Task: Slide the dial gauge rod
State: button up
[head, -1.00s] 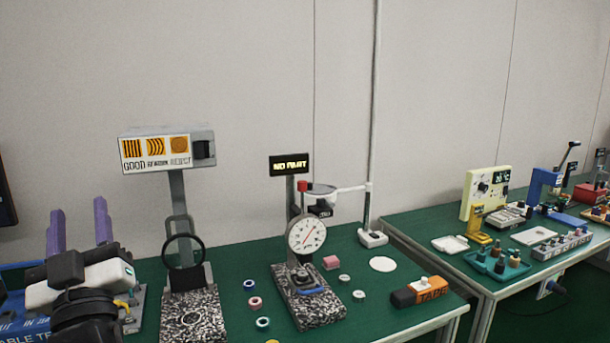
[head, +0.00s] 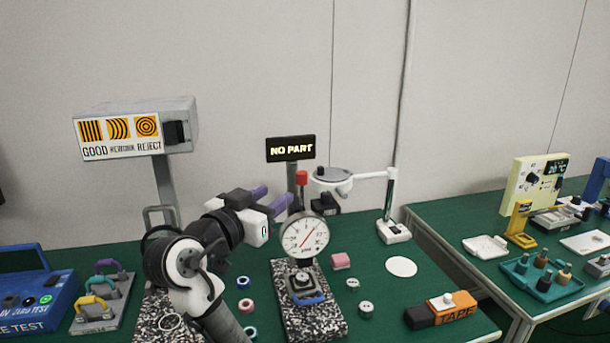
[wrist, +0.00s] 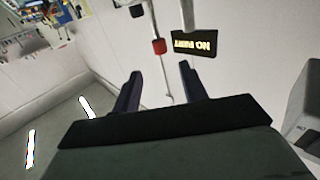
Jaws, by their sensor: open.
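The dial gauge (head: 305,236) has a round white face with a red needle and stands above a speckled granite base (head: 312,318). Its rod carries a red cap (head: 302,177) at the top, which also shows in the wrist view (wrist: 158,46). A "NO PART" display (head: 291,149) sits on the post behind, and appears upside down in the wrist view (wrist: 194,43). My gripper (head: 274,198) has purple fingers, open and empty, just left of the red cap and slightly lower. In the wrist view the fingers (wrist: 160,80) point towards the rod, with the cap beyond their tips.
A GOOD/REWORK/REJECT sign box (head: 135,130) stands behind my arm. A magnifier lamp (head: 345,177) is close right of the gauge. Small rings, a pink block (head: 341,261) and an orange tape box (head: 441,309) lie on the green bench.

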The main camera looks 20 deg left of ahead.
aim_at(299, 179)
jog(key=w, duration=0.3)
jog(key=w+d, duration=0.1)
jog(key=w, duration=0.3)
jog(key=w+d, duration=0.1)
jog(key=w, duration=0.3)
jog(key=shift+w+d, duration=0.1)
jog(key=shift+w, duration=0.05)
jog(key=shift+c, duration=0.3)
grip_shut()
